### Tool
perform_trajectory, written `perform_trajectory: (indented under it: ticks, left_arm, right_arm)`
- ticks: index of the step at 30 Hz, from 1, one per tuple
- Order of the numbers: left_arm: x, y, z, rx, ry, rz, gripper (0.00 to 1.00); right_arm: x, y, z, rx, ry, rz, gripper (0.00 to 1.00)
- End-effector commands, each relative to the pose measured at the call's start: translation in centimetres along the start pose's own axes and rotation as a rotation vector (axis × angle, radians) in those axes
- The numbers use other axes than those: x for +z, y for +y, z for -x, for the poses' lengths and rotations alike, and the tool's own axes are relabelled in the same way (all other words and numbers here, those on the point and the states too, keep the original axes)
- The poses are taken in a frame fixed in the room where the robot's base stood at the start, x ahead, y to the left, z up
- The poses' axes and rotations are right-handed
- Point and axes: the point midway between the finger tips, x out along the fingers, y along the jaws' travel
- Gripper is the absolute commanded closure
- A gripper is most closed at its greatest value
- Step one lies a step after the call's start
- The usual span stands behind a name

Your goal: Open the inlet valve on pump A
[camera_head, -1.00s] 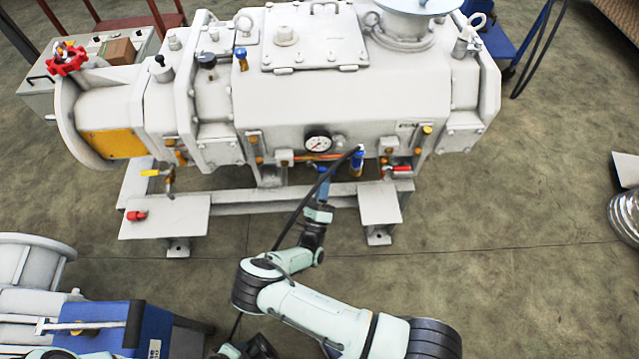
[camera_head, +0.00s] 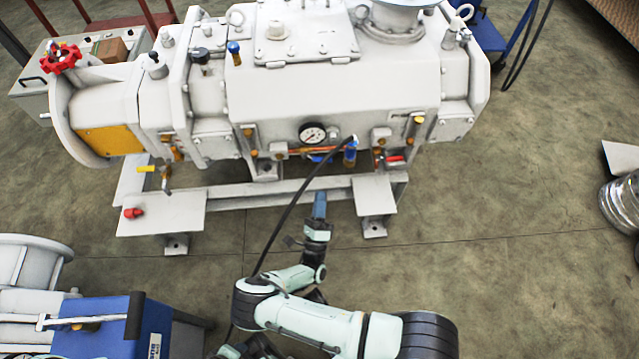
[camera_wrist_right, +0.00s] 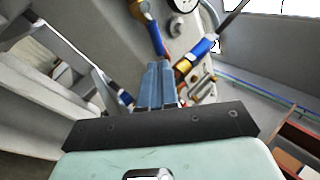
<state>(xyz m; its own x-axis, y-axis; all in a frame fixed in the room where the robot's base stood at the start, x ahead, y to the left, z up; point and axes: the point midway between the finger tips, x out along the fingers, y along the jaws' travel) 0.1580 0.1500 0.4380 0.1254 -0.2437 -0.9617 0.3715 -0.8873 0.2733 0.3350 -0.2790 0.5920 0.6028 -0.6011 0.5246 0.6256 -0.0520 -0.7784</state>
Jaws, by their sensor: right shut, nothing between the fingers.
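The large pale pump (camera_head: 350,95) stands across the upper head view. Its small valves include a blue-handled one (camera_head: 350,152), a red-handled one (camera_head: 394,159) and a yellow-handled one (camera_head: 147,169). A red handwheel (camera_head: 61,59) is at the far left. I cannot tell which is the inlet valve, or whether this is pump A. My right gripper (camera_head: 319,205) is shut and empty, just in front of the pump's frame, apart from the blue valve. In the right wrist view, its blue fingers (camera_wrist_right: 160,84) point towards brass and blue fittings (camera_wrist_right: 194,58). My left gripper is not seen.
A black hose (camera_head: 296,198) runs down from the blue valve past my right arm. The frame's flat feet (camera_head: 374,194) flank the gripper. A blue unit (camera_head: 125,325) stands at lower left, a metal cylinder (camera_head: 622,205) at right. The right floor is largely clear.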

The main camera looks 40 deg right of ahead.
Motion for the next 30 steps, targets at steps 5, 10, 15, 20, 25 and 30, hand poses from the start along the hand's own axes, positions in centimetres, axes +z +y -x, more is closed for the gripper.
perform_trajectory:
  ticks: [5, 10, 15, 20, 25, 30]
  left_arm:
    - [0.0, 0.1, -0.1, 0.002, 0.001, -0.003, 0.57]
    - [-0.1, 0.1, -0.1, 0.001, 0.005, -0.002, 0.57]
    - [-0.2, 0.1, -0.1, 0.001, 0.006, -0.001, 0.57]
    - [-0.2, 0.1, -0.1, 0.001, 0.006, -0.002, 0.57]
    - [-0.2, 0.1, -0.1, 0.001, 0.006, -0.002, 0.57]
    - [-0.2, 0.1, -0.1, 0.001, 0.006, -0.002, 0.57]
  right_arm:
    - [-0.2, 0.0, 3.6, 0.002, -0.001, -0.001, 1.00]
    - [-0.3, 0.0, 5.5, -0.001, 0.000, -0.001, 1.00]
    - [-0.4, -0.1, 6.1, -0.001, 0.001, -0.001, 1.00]
    - [-0.4, -0.1, 6.1, -0.001, 0.001, -0.001, 1.00]
    - [-0.4, -0.1, 6.0, -0.001, 0.001, -0.001, 1.00]
    - [-0.4, -0.1, 6.0, -0.001, 0.001, -0.001, 1.00]
